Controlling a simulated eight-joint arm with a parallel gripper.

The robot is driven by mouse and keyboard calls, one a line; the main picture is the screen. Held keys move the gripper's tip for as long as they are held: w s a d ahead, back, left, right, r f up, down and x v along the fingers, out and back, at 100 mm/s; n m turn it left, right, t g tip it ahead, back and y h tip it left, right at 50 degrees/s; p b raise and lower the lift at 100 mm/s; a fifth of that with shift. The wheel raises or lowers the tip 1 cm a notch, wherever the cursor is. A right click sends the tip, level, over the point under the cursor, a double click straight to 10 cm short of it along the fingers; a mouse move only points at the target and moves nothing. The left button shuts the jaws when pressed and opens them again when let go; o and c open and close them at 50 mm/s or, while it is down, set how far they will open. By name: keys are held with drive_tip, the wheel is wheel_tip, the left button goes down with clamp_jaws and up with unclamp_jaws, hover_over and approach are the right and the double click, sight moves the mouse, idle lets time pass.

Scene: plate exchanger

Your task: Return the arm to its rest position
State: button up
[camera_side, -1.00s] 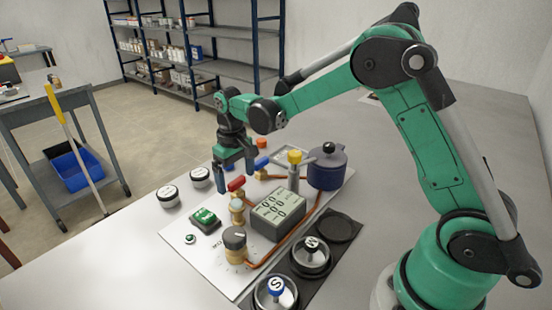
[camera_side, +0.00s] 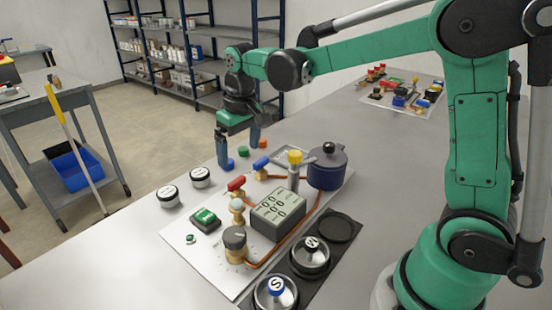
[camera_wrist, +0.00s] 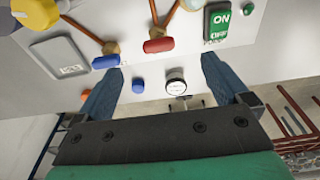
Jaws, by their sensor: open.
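My gripper (camera_side: 238,156) hangs above the table just behind the plate exchanger panel (camera_side: 205,262), jaws apart and pointing down. Nothing is between its blue fingers. In the wrist view my gripper (camera_wrist: 162,68) also shows spread fingers, with the table and panel edge beyond them. The red valve handle (camera_side: 236,184) and blue valve handle (camera_side: 261,163) are on the panel, nearer the camera than the gripper and apart from it. The red handle (camera_wrist: 159,45) and blue handle (camera_wrist: 106,62) also show in the wrist view.
Loose blue (camera_side: 228,164), green (camera_side: 243,151) and orange (camera_side: 262,144) caps lie near the gripper. Two round white gauges (camera_side: 168,195) (camera_side: 200,177) stand left of the panel. A dark blue pot (camera_side: 327,168) stands at its right. A second panel (camera_side: 404,94) lies farther back.

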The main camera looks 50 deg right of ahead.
drive_tip(key=s+a+r+t, duration=0.1)
drive_tip(key=s+t, duration=0.4)
drive_tip(key=s, duration=0.6)
drive_tip(key=shift+s+a+t, duration=0.25)
drive_tip(key=shift+s+t, duration=0.1)
drive_tip(key=shift+t, duration=0.05)
drive_tip(key=shift+r, duration=0.1)
